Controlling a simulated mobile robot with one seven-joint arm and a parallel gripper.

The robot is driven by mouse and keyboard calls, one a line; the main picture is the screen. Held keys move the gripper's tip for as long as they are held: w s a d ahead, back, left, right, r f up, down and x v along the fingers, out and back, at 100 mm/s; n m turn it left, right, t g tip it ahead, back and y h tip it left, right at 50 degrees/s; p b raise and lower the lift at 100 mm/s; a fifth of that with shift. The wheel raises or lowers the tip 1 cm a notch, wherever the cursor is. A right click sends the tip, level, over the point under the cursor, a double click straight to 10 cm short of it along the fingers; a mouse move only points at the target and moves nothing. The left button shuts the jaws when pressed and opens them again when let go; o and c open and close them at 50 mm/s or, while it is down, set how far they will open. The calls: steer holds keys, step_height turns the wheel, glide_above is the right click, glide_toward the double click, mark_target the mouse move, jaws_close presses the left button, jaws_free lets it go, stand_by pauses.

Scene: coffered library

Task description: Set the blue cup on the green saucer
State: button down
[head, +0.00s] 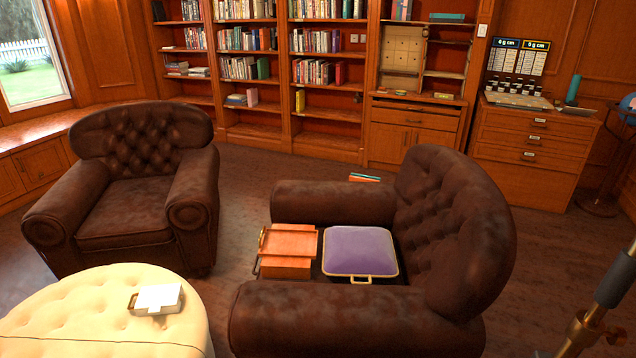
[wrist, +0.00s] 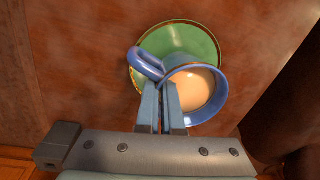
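The blue cup (wrist: 222,99) shows in the wrist view with its opening toward the camera and a pale cream inside. Its looped handle (wrist: 146,65) points up and left. My gripper (wrist: 161,88) has its two fingers close together at the handle side of the cup, shut on it. The green saucer (wrist: 190,38) has a thin gold rim and lies behind the cup, which covers its lower right part. I cannot tell whether the cup touches the saucer. Neither cup nor saucer shows in the head view.
The saucer lies on a reddish-brown surface (wrist: 75,60), bare to the left; a dark shape (wrist: 285,115) is at right. The head view shows two brown armchairs (head: 138,190) (head: 455,230), a cream ottoman (head: 70,310), bookshelves, and a wooden drawer cabinet (head: 530,145).

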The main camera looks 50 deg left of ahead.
steer(key=shift+f, duration=0.5)
stand_by(1.0)
steer(key=c, duration=1)
jaws_free()
steer(key=r+p, duration=0.1)
steer(key=r, duration=0.3)
steer(key=r+p, duration=0.1)
steer(key=r, duration=0.3)
steer(key=s+d+r, duration=0.1)
steer(key=r, duration=0.4)
steer(key=shift+p, duration=0.4)
steer(key=shift+w, duration=0.1)
